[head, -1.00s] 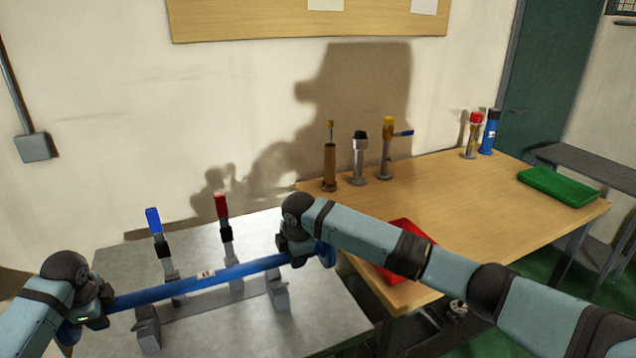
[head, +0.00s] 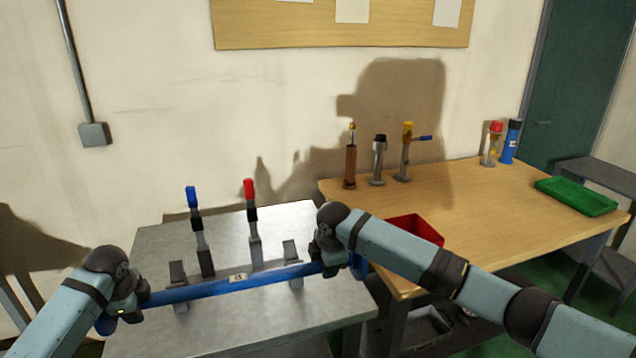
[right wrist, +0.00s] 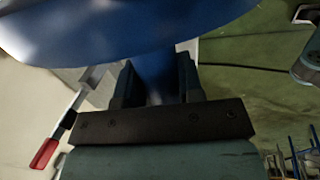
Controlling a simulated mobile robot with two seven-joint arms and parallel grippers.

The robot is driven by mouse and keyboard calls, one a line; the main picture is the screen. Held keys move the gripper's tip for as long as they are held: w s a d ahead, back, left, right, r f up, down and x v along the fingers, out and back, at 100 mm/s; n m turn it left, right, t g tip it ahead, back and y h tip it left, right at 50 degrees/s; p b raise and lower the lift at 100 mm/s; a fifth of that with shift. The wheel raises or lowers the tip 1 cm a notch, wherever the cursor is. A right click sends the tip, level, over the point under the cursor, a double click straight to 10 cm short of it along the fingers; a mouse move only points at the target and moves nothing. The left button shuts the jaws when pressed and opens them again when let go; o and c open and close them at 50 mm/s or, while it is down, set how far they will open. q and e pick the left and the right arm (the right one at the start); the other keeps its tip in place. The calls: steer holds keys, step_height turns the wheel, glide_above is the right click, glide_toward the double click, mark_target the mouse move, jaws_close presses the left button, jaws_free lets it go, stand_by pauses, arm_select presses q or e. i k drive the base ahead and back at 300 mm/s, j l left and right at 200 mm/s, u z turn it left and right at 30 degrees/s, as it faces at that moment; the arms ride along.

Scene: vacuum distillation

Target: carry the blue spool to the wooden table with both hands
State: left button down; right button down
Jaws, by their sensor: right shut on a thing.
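The blue spool (head: 213,288) is a long blue pipe with a small pale label and wider flanges at its ends. In the head view it lies nearly level across the front of the grey bench, rising slightly to the right. My left gripper (head: 125,302) is at its left end; its fingers are mostly hidden, but the end moves with it. My right gripper (head: 334,262) is shut on its right end. The right wrist view shows the dark fingers (right wrist: 155,85) around the blue neck below the flange (right wrist: 120,30). The wooden table (head: 480,215) stands to the right.
The grey bench (head: 160,245) carries a blue-handled clamp (head: 197,235), a red-handled clamp (head: 253,228) and grey supports behind the spool. A red tray (head: 413,228), a green tray (head: 575,197) and several upright fittings stand on the wooden table. Its middle is clear.

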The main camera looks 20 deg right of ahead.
mark_target(473, 197)
steer(key=k+z, duration=0.1)
steer(key=z, duration=2.6)
steer(key=i+j+z, duration=0.25)
steer(key=i+j, duration=0.15)
steer(key=i, duration=0.45)
steer(key=i+j, duration=0.15)
steer(key=i, duration=0.45)
steer(key=i+j+u, duration=0.1)
steer(key=i, duration=0.5)
